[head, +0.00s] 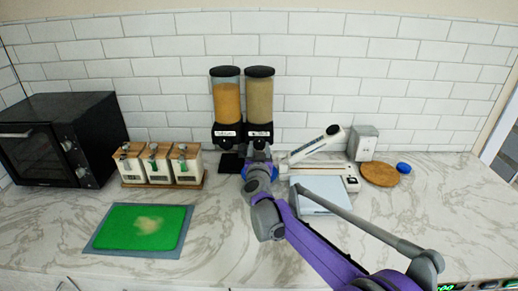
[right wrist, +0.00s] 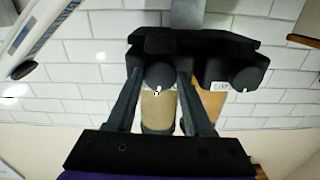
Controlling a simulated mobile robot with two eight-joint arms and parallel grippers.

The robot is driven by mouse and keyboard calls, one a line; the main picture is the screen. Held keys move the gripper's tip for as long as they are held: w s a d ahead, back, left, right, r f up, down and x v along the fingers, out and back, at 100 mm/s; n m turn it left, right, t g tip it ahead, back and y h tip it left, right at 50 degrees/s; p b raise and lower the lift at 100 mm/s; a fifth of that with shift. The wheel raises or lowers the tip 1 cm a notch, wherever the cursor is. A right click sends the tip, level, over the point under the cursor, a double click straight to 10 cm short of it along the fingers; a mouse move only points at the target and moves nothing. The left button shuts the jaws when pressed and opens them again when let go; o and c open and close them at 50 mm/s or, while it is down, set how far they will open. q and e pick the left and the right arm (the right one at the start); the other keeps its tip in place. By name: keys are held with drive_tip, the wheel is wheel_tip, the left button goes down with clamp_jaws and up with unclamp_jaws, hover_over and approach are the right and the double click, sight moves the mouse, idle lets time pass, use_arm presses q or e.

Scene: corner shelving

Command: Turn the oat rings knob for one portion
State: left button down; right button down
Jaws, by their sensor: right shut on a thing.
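Two cereal dispensers stand against the wall in the head view, one with orange contents (head: 228,100) and one with beige contents (head: 259,100). Their labels are too small to read surely. My right gripper (head: 258,153) is at the front of the beige dispenser's base. In the right wrist view, where the dispensers appear upside down, my right gripper (right wrist: 160,74) has its fingers on both sides of a round black knob (right wrist: 159,75) with a white mark, shut on it. The orange dispenser's knob (right wrist: 245,78) is free beside it. My left gripper is out of view.
Three canisters (head: 158,164) on a wooden tray and a black oven (head: 55,139) stand to the left. A green board (head: 140,228) lies at front left. A white scale-like device (head: 320,194) and a wooden disc (head: 379,173) lie to the right.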

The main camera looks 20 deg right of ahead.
drive_tip(key=m, duration=0.3)
drive_tip(key=shift+m+b, duration=0.3)
drive_tip(key=shift+m, duration=0.1)
drive_tip(key=m, duration=0.4)
drive_tip(key=shift+m, duration=0.3)
drive_tip(key=m, duration=0.4)
drive_tip(key=shift+m, duration=0.3)
drive_tip(key=shift+m+p, duration=0.5)
drive_tip(key=shift+m, duration=1.5)
drive_tip(key=shift+c, duration=1.4)
unclamp_jaws()
